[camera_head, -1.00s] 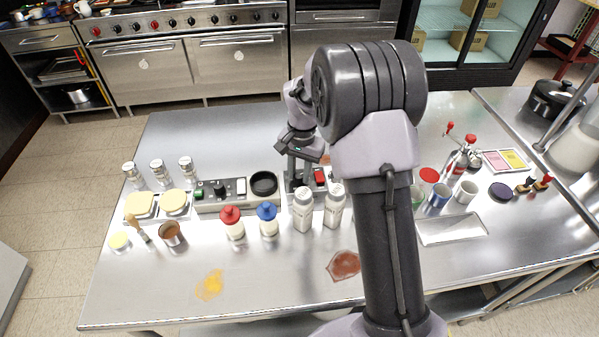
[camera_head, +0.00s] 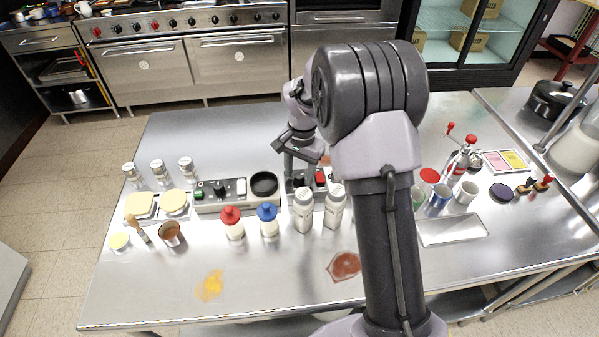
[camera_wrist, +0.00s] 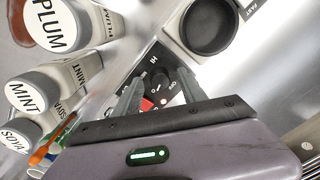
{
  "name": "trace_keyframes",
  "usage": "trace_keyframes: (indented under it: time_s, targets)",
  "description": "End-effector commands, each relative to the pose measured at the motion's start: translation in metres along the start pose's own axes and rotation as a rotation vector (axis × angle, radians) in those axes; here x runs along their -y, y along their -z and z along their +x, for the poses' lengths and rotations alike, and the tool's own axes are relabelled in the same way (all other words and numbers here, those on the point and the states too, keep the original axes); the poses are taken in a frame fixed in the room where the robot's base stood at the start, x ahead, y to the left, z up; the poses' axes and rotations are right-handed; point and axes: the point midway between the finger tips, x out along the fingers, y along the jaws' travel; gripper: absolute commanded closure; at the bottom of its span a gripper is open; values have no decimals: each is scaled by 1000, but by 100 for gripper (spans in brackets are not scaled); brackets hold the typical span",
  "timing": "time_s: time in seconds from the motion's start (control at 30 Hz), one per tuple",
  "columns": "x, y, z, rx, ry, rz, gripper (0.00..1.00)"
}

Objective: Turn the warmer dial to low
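The warmer dial (camera_wrist: 160,90) is a small dark knob on a black panel with HI and OFF printed around it, in the wrist view. My gripper (camera_wrist: 159,78) is over this panel, with one finger on each side of the dial and bare panel showing between them. I cannot tell which mark the dial points to. A red switch (camera_wrist: 146,104) shows just beside the dial, partly behind the gripper. In the head view my gripper (camera_head: 298,168) is at the warmer panel (camera_head: 309,187), left of its red switch (camera_head: 319,177); my arm hides the panel's right part.
Another control box (camera_head: 221,194) with a green button and a black round dish (camera_head: 263,184) stands just left. White labelled bottles (camera_head: 303,212) stand close in front of the warmer. Red-capped (camera_head: 232,224) and blue-capped (camera_head: 268,221) bottles are nearby.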

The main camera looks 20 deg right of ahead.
Motion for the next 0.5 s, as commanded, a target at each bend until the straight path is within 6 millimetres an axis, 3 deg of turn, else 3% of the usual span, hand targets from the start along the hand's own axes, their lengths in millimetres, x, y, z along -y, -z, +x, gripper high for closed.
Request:
trace_keyframes:
  time_s: [0.3, 0.37, 0.5]
  targets:
    - [0, 0, -6, 0, 0, 0, 52]
    - [0, 0, -17, 0, 1, 1, 52]
    - [1, 0, -64, -2, 2, 0, 52]
